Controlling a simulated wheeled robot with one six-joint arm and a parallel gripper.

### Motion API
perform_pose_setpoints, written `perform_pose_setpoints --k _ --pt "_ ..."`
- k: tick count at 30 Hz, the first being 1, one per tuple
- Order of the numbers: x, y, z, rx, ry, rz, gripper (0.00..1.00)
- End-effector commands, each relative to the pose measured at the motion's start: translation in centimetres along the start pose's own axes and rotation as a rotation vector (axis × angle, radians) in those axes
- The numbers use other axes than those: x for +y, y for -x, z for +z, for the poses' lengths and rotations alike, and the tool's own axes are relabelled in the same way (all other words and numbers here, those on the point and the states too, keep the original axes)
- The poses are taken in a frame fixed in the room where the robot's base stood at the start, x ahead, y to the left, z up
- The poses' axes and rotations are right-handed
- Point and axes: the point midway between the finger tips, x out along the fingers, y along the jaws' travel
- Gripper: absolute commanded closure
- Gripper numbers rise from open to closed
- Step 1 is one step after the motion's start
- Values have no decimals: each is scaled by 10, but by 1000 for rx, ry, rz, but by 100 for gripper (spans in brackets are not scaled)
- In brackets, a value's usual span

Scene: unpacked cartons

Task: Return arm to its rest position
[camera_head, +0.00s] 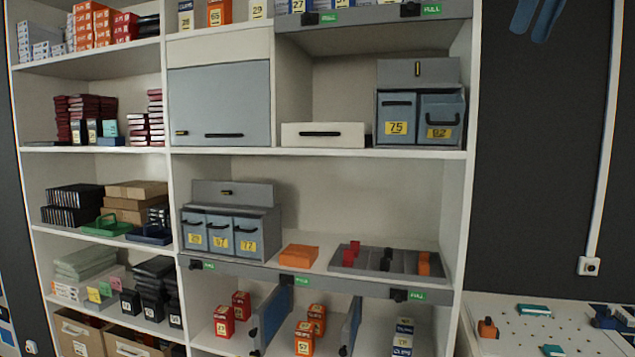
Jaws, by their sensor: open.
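My arm and gripper cannot be made out in the head view. Two blue prong-like shapes (537,18) hang down from the top edge at the right, in front of the dark wall. They are cut off by the frame, and I cannot tell what they belong to.
A white shelf unit (471,200) holds cartons and grey bins (233,232). An orange block (298,256) and a grey divided tray (401,264) lie on its middle shelf. A pale perforated worktop (560,322) with small parts stands at the lower right.

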Motion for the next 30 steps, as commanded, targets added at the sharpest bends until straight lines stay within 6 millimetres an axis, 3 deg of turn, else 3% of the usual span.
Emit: perform_pose_setpoints --k 11,17,23,30 --pt "-16 -54 9 8 142 11 54" --pt "-28 -108 14 18 285 20 54" --pt "-36 -192 15 40 503 33 54" --pt "-28 -350 -9 97 949 64 54"
